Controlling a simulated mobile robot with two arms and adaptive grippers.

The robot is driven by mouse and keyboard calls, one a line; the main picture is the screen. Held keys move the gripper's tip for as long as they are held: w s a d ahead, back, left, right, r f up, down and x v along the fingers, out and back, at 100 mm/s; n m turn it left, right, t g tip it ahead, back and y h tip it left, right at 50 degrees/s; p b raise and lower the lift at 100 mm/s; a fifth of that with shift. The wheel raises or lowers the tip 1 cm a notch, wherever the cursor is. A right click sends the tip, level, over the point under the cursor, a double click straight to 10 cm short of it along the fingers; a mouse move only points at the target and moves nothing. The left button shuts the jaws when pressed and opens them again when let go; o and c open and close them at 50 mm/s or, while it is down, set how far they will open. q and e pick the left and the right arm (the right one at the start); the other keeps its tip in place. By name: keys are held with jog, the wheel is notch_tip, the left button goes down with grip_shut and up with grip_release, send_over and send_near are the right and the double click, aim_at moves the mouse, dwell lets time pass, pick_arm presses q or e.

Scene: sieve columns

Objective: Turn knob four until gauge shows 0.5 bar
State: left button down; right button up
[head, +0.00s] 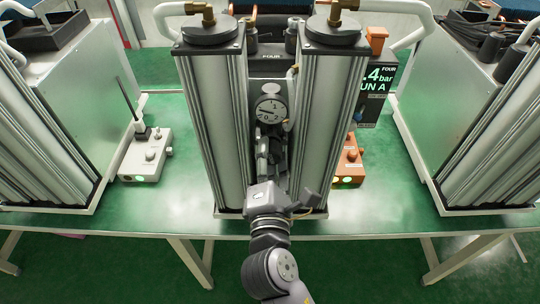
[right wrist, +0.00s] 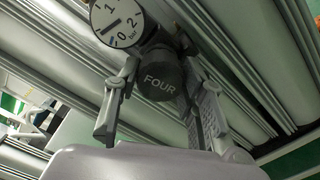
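Knob four (right wrist: 160,78) is a dark round knob marked FOUR, below a round white gauge (right wrist: 117,22) in the right wrist view. The gauge (head: 270,108) also shows between two silver columns in the head view, its needle pointing left, between 0 and 1. My right gripper (right wrist: 160,108) has one finger on each side of the knob. A gap shows between the left finger and the knob; whether the right finger touches cannot be told. In the head view my right gripper (head: 268,155) reaches up between the columns, hiding the knob. My left gripper is out of view.
A dark display (head: 378,88) partly hidden by the right column (head: 330,110) reads FOUR, ".4bar" and "UN A". An orange box (head: 350,165) and a grey box (head: 147,157) with lit buttons stand on the green bench. More column units stand left and right.

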jog(key=o, duration=0.4)
jog(key=shift+c, duration=0.2)
